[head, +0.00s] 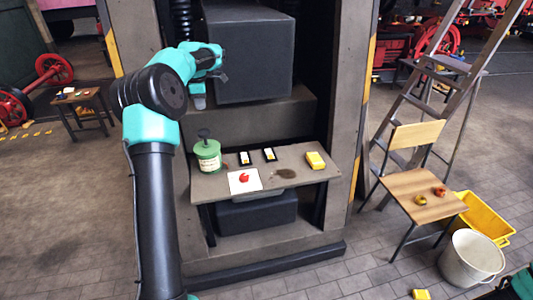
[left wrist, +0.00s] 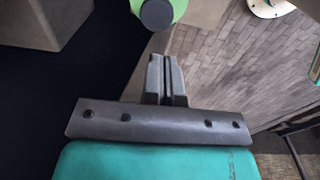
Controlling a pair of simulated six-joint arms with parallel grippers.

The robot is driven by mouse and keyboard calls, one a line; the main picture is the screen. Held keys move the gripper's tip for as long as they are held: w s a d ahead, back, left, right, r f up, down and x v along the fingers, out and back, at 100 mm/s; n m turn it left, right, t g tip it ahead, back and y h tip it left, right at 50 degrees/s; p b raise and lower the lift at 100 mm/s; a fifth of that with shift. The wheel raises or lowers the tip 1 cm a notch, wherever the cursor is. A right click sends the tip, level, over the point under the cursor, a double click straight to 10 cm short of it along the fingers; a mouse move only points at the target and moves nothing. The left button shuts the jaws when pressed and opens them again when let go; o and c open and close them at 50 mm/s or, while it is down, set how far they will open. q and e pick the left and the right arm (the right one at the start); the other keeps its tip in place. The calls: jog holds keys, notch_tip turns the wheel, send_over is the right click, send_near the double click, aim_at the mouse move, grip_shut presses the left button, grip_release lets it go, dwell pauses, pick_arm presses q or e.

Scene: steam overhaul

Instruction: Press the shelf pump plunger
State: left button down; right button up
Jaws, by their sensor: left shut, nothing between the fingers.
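The green pump bottle (head: 207,158) with a pale label and a dark plunger (head: 204,134) stands upright at the left end of the shelf (head: 220,189). My left gripper (head: 199,105) is above the plunger, pointing down, with a gap between them. In the left wrist view, the shut, empty fingers (left wrist: 162,60) show below the round dark plunger top (left wrist: 157,13), with green of the pump (left wrist: 180,8) around it. The top of the pump is cut off there. My right gripper is not in view.
On the shelf lie a white card with a red item (head: 244,181), two small black-and-white items (head: 257,156) and a yellow block (head: 315,160). A big dark box (head: 250,55) is close right of my left gripper. A wooden chair (head: 425,195) stands at right.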

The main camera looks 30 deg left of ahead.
aim_at(203, 133)
pick_arm(q)
jog(key=r, duration=0.1)
jog(key=a+r, duration=0.1)
jog(key=r, duration=0.1)
jog(key=shift+s+a+r+h, duration=0.15)
jog(key=shift+s+h, duration=0.15)
jog(key=shift+s, duration=0.05)
jog(key=f, duration=1.4)
jog(key=shift+w, duration=0.2)
jog(key=shift+f, duration=1.95)
